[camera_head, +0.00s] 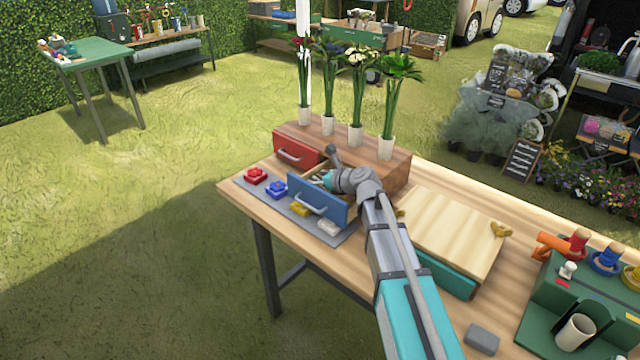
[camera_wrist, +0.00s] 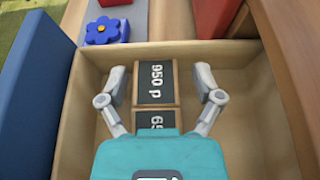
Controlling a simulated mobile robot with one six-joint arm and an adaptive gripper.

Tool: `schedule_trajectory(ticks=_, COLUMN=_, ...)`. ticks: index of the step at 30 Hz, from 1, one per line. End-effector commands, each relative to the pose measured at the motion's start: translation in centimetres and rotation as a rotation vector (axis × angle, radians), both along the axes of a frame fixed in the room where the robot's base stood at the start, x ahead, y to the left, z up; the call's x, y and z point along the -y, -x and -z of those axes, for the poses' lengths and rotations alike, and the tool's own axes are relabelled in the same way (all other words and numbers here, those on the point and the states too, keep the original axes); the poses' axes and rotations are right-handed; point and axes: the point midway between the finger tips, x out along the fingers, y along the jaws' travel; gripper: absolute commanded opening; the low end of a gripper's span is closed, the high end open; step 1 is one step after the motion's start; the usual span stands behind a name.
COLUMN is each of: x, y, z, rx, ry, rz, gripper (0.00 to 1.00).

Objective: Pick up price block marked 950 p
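The price block marked 950 p (camera_wrist: 155,82) lies in the open drawer (camera_wrist: 75,150), a dark face with white writing and wooden edges. A second block (camera_wrist: 156,119), its number partly hidden by my gripper, lies just below it in the wrist view. My gripper (camera_wrist: 160,97) is open, with one finger on each side of the 950 p block and gaps between fingers and block. In the head view the drawer with the blue front (camera_head: 318,200) is pulled out, and my gripper (camera_head: 328,180) is over it; the blocks are hard to make out there.
The drawer walls stand close around my gripper, with free floor to its right. A blue flower piece (camera_wrist: 103,31) sits past the drawer's far wall. A closed red drawer (camera_head: 297,150), flower vases (camera_head: 355,135) and a wooden board (camera_head: 455,232) are on the table.

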Motion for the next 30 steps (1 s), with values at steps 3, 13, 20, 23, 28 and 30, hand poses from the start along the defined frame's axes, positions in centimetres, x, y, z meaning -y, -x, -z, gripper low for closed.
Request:
schedule_trajectory(ticks=3, x=0.1, y=0.1, z=0.2, rx=0.000, ry=0.005, rz=-0.001, gripper=0.49)
schedule_trajectory(ticks=13, x=0.1, y=0.1, z=0.2, rx=-0.001, ry=0.005, rz=-0.002, gripper=0.23)
schedule_trajectory(ticks=20, x=0.0, y=0.1, z=0.0, rx=-0.001, ry=0.005, rz=-0.002, gripper=0.23)
schedule_trajectory(ticks=23, x=0.0, y=0.1, z=-0.4, rx=-0.001, ry=0.005, rz=-0.002, gripper=0.23)
schedule_trajectory(ticks=28, x=0.0, y=0.1, z=-1.4, rx=0.000, ry=0.002, rz=-0.002, gripper=0.23)
schedule_trajectory(ticks=30, x=0.0, y=0.1, z=-2.0, rx=-0.001, ry=0.002, rz=-0.001, gripper=0.23)
